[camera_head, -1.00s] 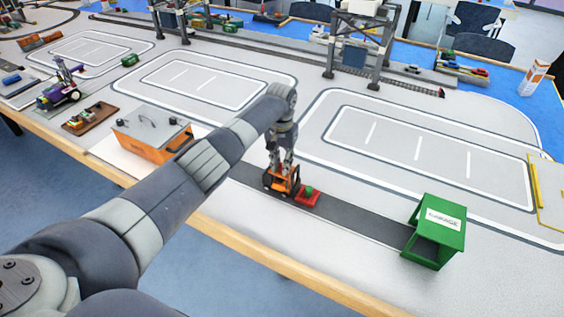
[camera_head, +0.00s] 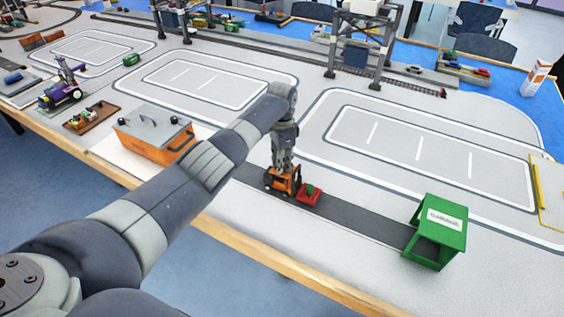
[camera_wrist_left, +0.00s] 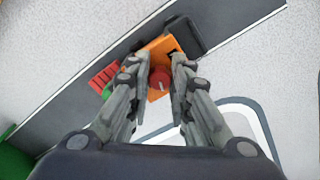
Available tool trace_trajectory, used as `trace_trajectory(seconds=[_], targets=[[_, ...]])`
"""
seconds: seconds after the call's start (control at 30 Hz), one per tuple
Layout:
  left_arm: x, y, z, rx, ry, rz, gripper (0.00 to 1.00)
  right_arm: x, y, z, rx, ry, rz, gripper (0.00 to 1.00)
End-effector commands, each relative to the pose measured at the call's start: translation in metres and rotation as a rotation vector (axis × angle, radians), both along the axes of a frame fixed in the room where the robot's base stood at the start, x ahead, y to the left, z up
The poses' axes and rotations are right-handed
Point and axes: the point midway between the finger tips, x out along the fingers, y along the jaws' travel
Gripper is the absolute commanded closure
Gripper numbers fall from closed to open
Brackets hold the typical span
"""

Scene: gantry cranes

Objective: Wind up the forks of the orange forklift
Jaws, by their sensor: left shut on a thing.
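The orange forklift (camera_head: 281,183) stands on the dark grey lane in the head view, with a red pallet (camera_head: 309,195) carrying a small green thing at its right. My left gripper (camera_head: 283,168) reaches down onto the forklift from above. In the left wrist view my left gripper (camera_wrist_left: 160,72) has its two fingers on either side of a round red knob (camera_wrist_left: 159,80) on top of the forklift (camera_wrist_left: 157,47), and is shut on it. The fingers hide part of the forklift. The red pallet (camera_wrist_left: 104,76) shows beside it. My right gripper is not in view.
A green garage (camera_head: 437,232) stands at the right end of the dark lane (camera_head: 355,217). An orange box with a grey lid (camera_head: 152,134) stands to the left. A gantry crane (camera_head: 362,45) stands at the back. The marked yard (camera_head: 420,150) behind the lane is clear.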

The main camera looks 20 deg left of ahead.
Motion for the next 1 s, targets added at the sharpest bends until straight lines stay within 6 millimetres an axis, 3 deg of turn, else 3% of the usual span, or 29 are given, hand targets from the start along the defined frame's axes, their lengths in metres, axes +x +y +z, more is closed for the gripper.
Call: trace_trajectory(seconds=[0.6, 0.63, 0.7, 1.0], targets=[[-0.0016, 0.0003, -0.0021, 0.001, 0.006, -0.041, 1.0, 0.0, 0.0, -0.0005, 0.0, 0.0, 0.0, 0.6], [-0.0017, 0.0004, -0.0021, 0.001, 0.006, -0.041, 0.76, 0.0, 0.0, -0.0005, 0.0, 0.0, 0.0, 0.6], [-0.0015, 0.0003, -0.0019, 0.001, 0.005, -0.041, 0.6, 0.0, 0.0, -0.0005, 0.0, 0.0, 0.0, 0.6], [-0.0004, 0.0001, -0.0004, 0.0, 0.001, -0.041, 0.6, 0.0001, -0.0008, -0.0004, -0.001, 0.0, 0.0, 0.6]])
